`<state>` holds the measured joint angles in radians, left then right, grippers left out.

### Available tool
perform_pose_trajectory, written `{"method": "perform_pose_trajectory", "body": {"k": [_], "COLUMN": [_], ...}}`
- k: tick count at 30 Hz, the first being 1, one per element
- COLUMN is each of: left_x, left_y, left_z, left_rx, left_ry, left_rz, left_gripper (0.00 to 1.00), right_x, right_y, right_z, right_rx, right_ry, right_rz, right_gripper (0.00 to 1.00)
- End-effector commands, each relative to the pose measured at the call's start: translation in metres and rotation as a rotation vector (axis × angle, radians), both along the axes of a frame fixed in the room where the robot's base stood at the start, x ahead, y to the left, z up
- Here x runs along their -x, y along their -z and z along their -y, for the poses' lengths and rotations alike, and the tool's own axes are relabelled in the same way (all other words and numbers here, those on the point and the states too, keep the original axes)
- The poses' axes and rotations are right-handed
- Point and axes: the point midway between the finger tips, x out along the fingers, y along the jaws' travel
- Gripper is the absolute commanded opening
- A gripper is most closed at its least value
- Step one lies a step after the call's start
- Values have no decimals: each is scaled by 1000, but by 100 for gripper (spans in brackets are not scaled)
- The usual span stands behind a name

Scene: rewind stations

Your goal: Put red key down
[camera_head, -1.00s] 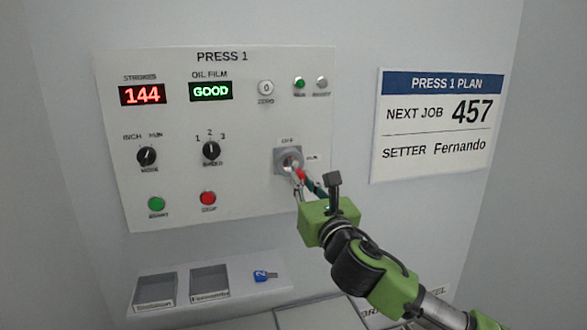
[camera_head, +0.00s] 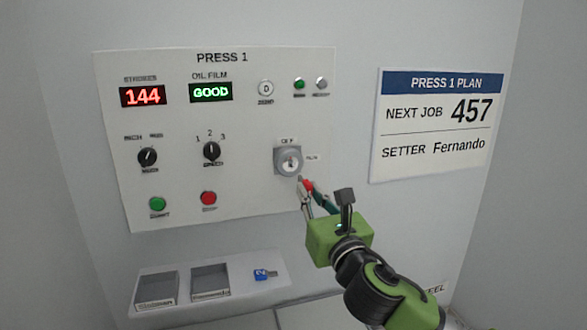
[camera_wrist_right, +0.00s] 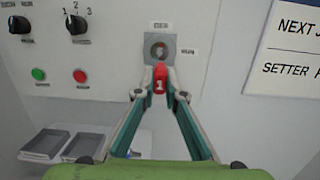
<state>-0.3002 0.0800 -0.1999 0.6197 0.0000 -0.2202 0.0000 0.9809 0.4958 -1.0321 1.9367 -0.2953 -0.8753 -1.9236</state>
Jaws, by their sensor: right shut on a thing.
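The red key (camera_head: 307,185) is between the fingertips of my right gripper (camera_head: 306,189), which is shut on it. In the right wrist view the red key (camera_wrist_right: 160,79) carries a "1" and is held at the tips of the right gripper (camera_wrist_right: 160,90). The key is just in front of and below the round key switch (camera_head: 289,161) with OFF and RUN labels, apart from it in the head view. My left gripper is not in view.
A shelf (camera_head: 232,268) below the panel holds two grey trays, a left one (camera_head: 157,290) and a right one (camera_head: 210,281). A blue key (camera_head: 264,274) marked 2 lies right of them. The PRESS 1 panel (camera_head: 245,200) has knobs and buttons.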

Motion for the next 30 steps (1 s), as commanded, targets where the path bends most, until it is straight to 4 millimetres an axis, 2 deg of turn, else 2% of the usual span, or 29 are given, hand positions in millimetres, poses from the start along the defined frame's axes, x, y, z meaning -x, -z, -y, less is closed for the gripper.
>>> {"method": "perform_pose_trajectory", "body": {"k": [5,8,14,18,24,30], "left_x": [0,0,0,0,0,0], "left_y": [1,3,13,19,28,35], "left_z": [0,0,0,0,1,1], "left_rx": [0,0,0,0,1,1], "left_ry": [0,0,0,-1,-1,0], "left_rz": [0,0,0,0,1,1], "left_gripper": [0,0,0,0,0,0], "right_x": [1,4,27,52,91,134], "right_y": [4,19,79,122,172,212], "right_z": [1,5,28,50,81,110], "right_rx": [0,1,0,-1,-1,-1], "right_ry": [2,9,55,104,173,238], "right_rz": [-1,-5,-11,-10,-10,-9], "right_gripper": [0,0,0,0,0,0]}}
